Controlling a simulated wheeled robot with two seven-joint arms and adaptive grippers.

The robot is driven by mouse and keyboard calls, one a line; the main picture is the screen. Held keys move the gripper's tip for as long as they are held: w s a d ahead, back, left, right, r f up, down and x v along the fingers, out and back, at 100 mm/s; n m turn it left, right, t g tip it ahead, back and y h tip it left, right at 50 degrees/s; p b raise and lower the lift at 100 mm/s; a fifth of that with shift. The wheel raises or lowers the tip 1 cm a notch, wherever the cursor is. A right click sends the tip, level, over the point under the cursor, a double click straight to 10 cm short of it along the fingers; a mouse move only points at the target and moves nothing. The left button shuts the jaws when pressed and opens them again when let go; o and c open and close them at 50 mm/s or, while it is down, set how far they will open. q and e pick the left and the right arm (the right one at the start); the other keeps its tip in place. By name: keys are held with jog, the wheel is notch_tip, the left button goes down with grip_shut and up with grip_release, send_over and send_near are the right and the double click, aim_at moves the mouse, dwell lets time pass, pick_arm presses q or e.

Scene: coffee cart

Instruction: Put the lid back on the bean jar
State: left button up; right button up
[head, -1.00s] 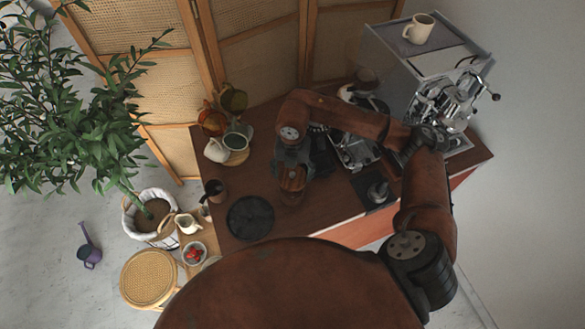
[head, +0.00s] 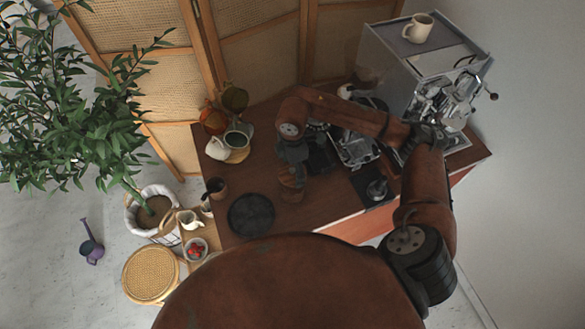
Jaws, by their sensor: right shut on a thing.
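My right gripper (head: 292,165) reaches over the counter from the right, pointing down. It is shut on a small brown wooden-looking thing (head: 291,177), which looks like the lid. The fingers and wrist partly hide it. A small dark brown round shape (head: 291,195), which looks like the bean jar, stands on the counter directly below the gripper. I cannot tell whether the lid touches its rim. My left gripper is not in view.
A round black tray (head: 251,215) lies left of the jar. The espresso machine (head: 440,105) stands at the right. A tamper (head: 377,189) is on a dark mat.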

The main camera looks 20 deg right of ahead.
jog(key=shift+f+b, duration=1.7)
jog(key=shift+f, duration=1.2)
jog(key=shift+f, duration=0.1)
jog(key=o, duration=1.2)
jog(key=shift+o, duration=0.4)
jog(key=shift+o, duration=1.1)
